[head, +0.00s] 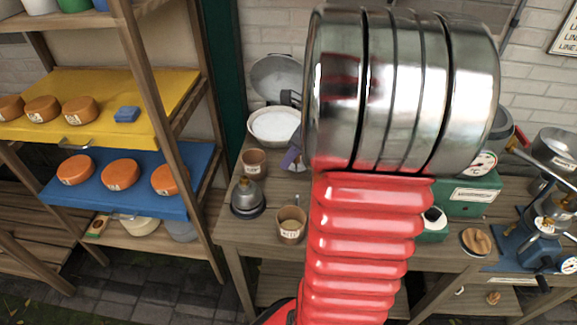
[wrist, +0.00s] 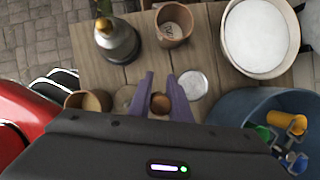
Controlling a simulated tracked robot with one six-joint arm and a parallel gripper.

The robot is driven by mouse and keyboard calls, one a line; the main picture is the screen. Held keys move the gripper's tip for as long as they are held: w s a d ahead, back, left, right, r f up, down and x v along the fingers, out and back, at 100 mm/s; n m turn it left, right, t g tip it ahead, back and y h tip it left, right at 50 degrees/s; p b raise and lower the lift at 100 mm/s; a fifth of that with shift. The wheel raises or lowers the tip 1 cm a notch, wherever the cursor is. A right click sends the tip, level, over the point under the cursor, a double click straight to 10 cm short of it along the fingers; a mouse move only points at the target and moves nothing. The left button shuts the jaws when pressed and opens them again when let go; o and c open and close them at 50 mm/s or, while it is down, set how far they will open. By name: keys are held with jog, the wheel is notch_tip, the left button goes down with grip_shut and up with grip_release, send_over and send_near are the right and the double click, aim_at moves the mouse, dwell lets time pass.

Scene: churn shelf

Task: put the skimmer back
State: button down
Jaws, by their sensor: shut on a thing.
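My gripper (wrist: 164,80) has purple fingers closed around a small round brown end, which looks like the handle of the skimmer (wrist: 160,103) seen end-on. A pale round disc (wrist: 192,85) shows just right of the fingers; I cannot tell whether it belongs to the skimmer. In the head view my gripper (head: 293,158) shows only as a purple bit beside my arm, over the table, and my arm hides what it holds. A labelled brown pot (head: 253,162) stands at the table's back left. Another labelled pot (head: 291,225) stands at the front; something thin stands up in it.
A grey metal vessel with a knob (head: 247,197) stands at the table's left edge. A white basin (head: 275,125) stands behind. In the wrist view a blue tub (wrist: 235,108) with coloured items is close on the right. Shelves with orange cheeses (head: 120,173) are at the left.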

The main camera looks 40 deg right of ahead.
jog(key=shift+f, duration=1.55)
jog(key=c, duration=1.6)
grip_release()
jog(key=shift+f, duration=0.1)
jog(key=shift+c, duration=0.2)
jog(key=v, duration=1.2)
